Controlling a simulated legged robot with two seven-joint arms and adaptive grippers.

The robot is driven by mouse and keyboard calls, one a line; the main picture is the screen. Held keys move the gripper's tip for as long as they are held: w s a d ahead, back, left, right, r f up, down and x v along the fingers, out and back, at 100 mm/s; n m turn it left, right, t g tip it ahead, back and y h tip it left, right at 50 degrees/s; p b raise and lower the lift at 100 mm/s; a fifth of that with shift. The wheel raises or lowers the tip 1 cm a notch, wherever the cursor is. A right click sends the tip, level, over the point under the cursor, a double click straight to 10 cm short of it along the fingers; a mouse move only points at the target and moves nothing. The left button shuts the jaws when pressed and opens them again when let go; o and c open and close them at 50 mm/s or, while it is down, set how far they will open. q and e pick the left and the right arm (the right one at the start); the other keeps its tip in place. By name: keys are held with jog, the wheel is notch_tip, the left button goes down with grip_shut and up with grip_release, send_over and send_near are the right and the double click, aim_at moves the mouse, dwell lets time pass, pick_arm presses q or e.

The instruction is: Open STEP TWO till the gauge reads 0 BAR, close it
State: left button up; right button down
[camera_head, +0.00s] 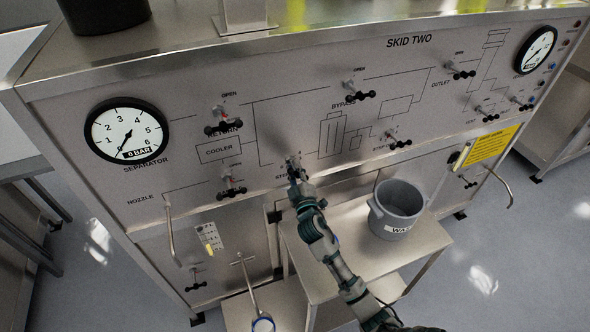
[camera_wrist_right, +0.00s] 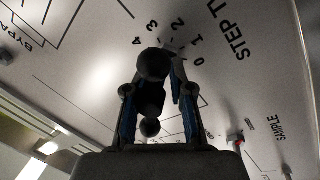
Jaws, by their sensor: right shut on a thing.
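My right gripper (camera_head: 294,172) is at the panel's lower middle, at a valve whose label is mostly hidden by the arm. In the right wrist view my right gripper (camera_wrist_right: 155,100) has its fingers shut around a dark handle with round knobs (camera_wrist_right: 153,66). Printed numbers 0 to 4 curve around this handle, and the partly cut-off label STEP TWO (camera_wrist_right: 230,38) is beside it. Which number the handle points to is unclear. The round separator gauge (camera_head: 126,131) at the left shows 0 BAR in its window, with its needle pointing lower left. My left gripper is not in view.
Several similar black-handled valves, such as the return valve (camera_head: 223,127) and bypass valve (camera_head: 359,95), stick out from the panel. A grey waste bucket (camera_head: 400,205) stands on a metal cart (camera_head: 345,265) below. A yellow sign (camera_head: 491,146) hangs at the right.

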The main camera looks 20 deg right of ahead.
jog(key=c, duration=1.1)
grip_release()
jog(key=shift+a+f, duration=0.1)
jog(key=shift+f, duration=0.2)
jog(key=shift+o, duration=0.2)
jog(key=shift+r, duration=0.15)
jog(key=v, duration=1.2)
jog(key=shift+c, duration=0.2)
